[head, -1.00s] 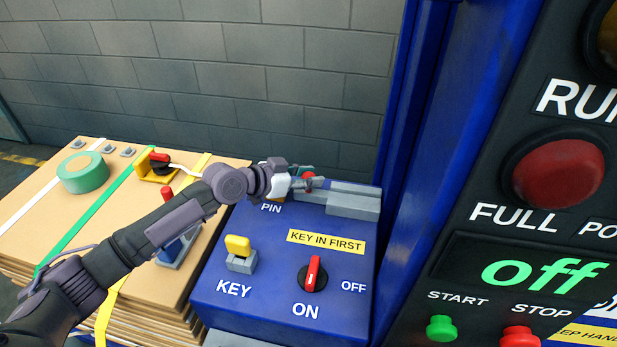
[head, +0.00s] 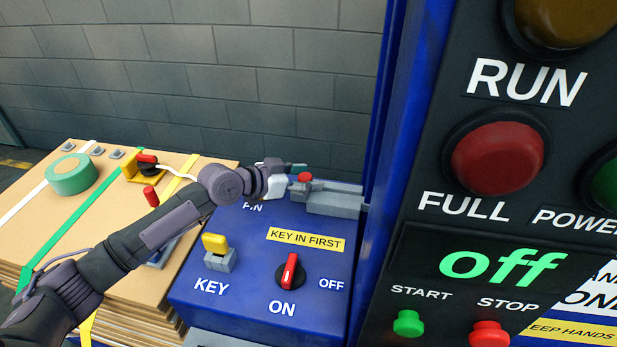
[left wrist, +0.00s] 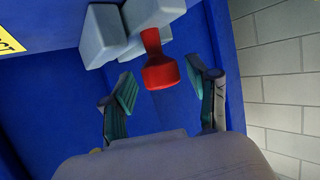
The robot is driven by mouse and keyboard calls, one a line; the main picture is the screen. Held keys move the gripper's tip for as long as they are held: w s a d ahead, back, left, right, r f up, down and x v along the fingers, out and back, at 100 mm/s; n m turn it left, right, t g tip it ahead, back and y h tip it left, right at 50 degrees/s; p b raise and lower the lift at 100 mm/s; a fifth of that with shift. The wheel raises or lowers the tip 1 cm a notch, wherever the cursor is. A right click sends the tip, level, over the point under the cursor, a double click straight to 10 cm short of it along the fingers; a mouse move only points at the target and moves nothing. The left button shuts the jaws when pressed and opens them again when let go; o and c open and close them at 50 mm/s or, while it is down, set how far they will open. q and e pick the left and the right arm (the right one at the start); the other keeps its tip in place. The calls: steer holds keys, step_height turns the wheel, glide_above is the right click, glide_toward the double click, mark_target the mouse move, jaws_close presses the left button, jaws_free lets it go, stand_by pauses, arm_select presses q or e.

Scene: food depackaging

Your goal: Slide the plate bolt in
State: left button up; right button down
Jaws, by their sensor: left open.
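The plate bolt is a grey bar with a red knob (head: 305,177) at the back of the blue box, by the partly covered PIN label. A grey block (head: 336,204) stands right of the knob. My left gripper (head: 297,178) is open at the knob. In the left wrist view, the red knob (left wrist: 160,72) stands between the two spread fingers (left wrist: 163,82), with a gap on each side. Grey blocks (left wrist: 105,35) are beyond it. How far the bar reaches into the block is hidden. My right gripper is not in view.
The blue box carries a yellow key (head: 215,243) and a red switch (head: 290,270) pointing near ON. A blue post (head: 385,150) and a dark control panel (head: 480,205) stand at right. Strapped cardboard with green tape (head: 71,174) lies at left.

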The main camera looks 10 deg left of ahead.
arm_select(q)
steer(key=v, duration=1.1)
steer(key=shift+s+r, duration=0.15)
steer(key=shift+s, duration=0.25)
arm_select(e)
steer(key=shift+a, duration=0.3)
